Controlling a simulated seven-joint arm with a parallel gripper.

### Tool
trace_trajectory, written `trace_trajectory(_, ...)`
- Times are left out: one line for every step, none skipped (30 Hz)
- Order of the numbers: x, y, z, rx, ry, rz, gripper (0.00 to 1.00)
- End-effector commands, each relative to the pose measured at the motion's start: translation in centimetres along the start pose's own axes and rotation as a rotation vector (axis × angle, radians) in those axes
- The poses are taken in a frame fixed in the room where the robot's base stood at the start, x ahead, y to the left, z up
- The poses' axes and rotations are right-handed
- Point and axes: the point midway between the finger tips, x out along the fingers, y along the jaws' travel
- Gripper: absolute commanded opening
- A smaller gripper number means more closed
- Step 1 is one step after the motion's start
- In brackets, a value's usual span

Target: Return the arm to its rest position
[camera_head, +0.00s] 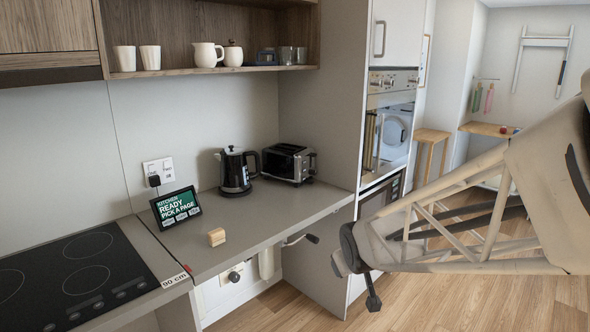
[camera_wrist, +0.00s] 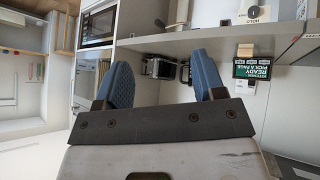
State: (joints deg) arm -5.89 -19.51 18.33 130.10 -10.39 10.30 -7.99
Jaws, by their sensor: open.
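My gripper (camera_wrist: 160,62) shows in the wrist view with its two blue ridged fingers wide apart. Nothing is between them. My arm fills the right side of the head view, over the floor and to the right of the counter (camera_head: 262,213). The gripper's fingers cannot be made out clearly there. The crank handle (camera_head: 302,239) sticks out below the counter's front edge, apart from my arm.
On the counter stand a tablet (camera_head: 176,208), a small wooden block (camera_head: 216,237), a black kettle (camera_head: 236,172) and a toaster (camera_head: 289,163). A black hob (camera_head: 75,270) is at left. A tall oven unit (camera_head: 391,130) stands behind my arm. Wooden floor (camera_head: 450,303) is open below it.

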Motion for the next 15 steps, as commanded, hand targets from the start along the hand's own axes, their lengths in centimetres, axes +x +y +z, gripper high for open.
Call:
trace_trajectory(-1.7, 0.4, 1.0, 0.029, -0.029, 0.003, 0.63)
trace_trajectory(-2.6, 0.5, 1.6, 0.047, -0.048, 0.004, 0.63)
trace_trajectory(-3.8, 0.7, 2.5, 0.069, -0.076, 0.004, 0.63)
trace_trajectory(-4.7, 0.7, 3.2, 0.086, -0.097, 0.004, 0.63)
trace_trajectory(-5.6, 0.8, 3.8, 0.103, -0.116, 0.003, 0.63)
trace_trajectory(-6.7, 0.8, 4.8, 0.126, -0.144, 0.002, 0.63)
trace_trajectory(-7.6, 0.8, 5.5, 0.144, -0.164, 0.001, 0.63)
trace_trajectory(-8.5, 0.8, 6.2, 0.161, -0.184, 0.000, 0.63)
trace_trajectory(-9.6, 0.7, 7.2, 0.184, -0.211, -0.002, 0.63)
trace_trajectory(-10.5, 0.6, 7.8, 0.201, -0.230, -0.004, 0.63)
trace_trajectory(-11.4, 0.6, 8.6, 0.218, -0.249, -0.005, 0.63)
trace_trajectory(-12.5, 0.4, 9.6, 0.241, -0.276, -0.009, 0.63)
trace_trajectory(-13.3, 0.2, 10.3, 0.258, -0.295, -0.011, 0.63)
trace_trajectory(-14.2, 0.1, 11.0, 0.274, -0.314, -0.014, 0.63)
trace_trajectory(-15.2, -0.1, 12.0, 0.295, -0.340, -0.017, 0.63)
